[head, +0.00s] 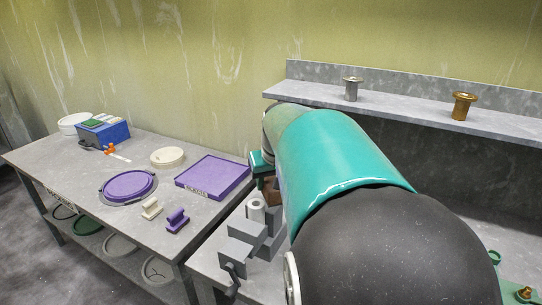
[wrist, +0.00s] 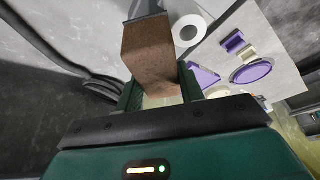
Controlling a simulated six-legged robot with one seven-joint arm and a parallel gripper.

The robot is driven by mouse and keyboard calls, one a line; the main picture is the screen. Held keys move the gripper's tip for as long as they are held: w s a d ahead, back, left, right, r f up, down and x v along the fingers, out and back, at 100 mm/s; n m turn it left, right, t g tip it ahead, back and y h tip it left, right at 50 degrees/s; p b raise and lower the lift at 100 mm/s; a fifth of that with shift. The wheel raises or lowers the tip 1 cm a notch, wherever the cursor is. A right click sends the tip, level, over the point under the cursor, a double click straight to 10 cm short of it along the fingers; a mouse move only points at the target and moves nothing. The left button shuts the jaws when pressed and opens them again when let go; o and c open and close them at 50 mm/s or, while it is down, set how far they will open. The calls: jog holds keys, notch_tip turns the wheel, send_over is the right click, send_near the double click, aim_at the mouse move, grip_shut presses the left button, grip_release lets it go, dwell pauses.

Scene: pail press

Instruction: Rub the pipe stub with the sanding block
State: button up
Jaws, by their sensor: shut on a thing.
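The pipe stub (head: 256,208) is a short pale tube held upright in a grey vise (head: 250,237) on the bench, just left of my arm in the head view. In the wrist view the stub's open round end (wrist: 188,31) shows beside the brown sanding block (wrist: 150,50). My gripper (wrist: 160,95) is shut on the block, with a green finger on each side of it. The block is close to the stub; I cannot tell whether they touch. In the head view the block (head: 271,192) is mostly hidden behind my arm.
A table at left holds a purple tray (head: 213,175), a purple round lid (head: 128,186), a cream lid (head: 167,157), a blue box (head: 104,134) and small cream and purple blocks. A shelf (head: 410,112) at right carries a grey spool-shaped part (head: 352,88) and a brown one (head: 462,106).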

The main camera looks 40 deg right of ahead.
jog(key=shift+a+r, duration=0.4)
jog(key=shift+r, duration=0.35)
jog(key=shift+w+d+r, duration=0.15)
jog(key=shift+d+r, duration=0.05)
jog(key=shift+r, duration=0.4)
jog(key=shift+a+r, duration=0.2)
jog(key=shift+r, duration=2)
